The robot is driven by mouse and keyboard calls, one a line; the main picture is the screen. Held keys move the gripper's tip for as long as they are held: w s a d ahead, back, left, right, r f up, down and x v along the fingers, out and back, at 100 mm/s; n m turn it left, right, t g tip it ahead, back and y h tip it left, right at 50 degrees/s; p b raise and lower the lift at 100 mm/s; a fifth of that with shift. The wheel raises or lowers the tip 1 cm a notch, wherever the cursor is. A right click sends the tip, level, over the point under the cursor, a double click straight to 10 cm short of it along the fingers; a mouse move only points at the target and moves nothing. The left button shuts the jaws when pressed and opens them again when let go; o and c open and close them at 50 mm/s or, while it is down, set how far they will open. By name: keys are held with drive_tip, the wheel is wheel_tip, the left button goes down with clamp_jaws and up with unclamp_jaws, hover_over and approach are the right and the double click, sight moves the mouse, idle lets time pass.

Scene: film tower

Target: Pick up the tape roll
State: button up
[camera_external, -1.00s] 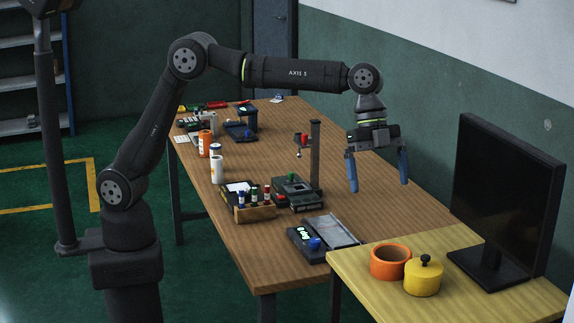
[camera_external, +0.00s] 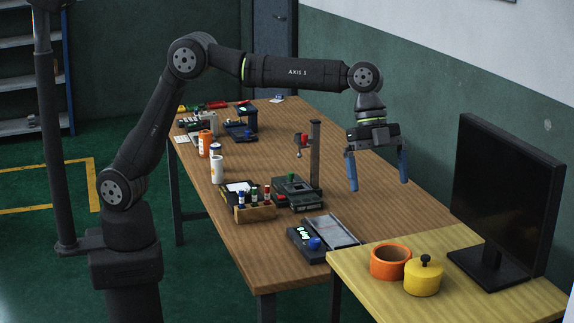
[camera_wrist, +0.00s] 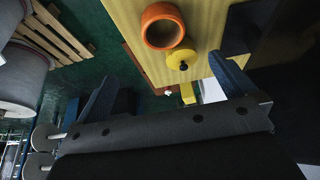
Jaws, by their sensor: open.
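An orange tape roll (camera_external: 389,262) stands on the light yellow table, its hollow centre facing up. The wrist view shows the orange roll (camera_wrist: 163,26) near the top, with its open middle visible. My gripper (camera_external: 377,180) is open and empty, with its blue fingers pointing down. It hangs above the brown bench, higher than the roll and apart from it. In the wrist view my gripper (camera_wrist: 160,85) has its two blue fingers spread wide, with the roll beyond them.
A yellow lidded pot (camera_external: 424,278) with a black knob sits close to the roll's right. A black monitor (camera_external: 508,195) stands further right. A device with a flat plate (camera_external: 322,239) lies on the brown bench (camera_external: 250,263) left of the roll. A post stand (camera_external: 315,158) rises left of my gripper.

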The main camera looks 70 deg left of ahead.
drive_tip(key=n+t+y, duration=0.1)
drive_tip(key=n+t, duration=0.2)
drive_tip(key=n, duration=0.5)
hover_over(392, 252)
drive_tip(key=s+d, duration=0.2)
drive_tip(key=s, duration=0.2)
drive_tip(key=f, duration=1.1)
drive_tip(key=shift+w, duration=0.2)
drive_tip(key=shift+a+x, duration=0.1)
drive_tip(key=shift+x, duration=1.2)
drive_tip(key=shift+a+x, duration=0.15)
drive_tip(key=shift+x, duration=1.15)
drive_tip(key=shift+w, duration=0.2)
drive_tip(key=c, duration=1)
drive_tip(key=shift+r, duration=0.15)
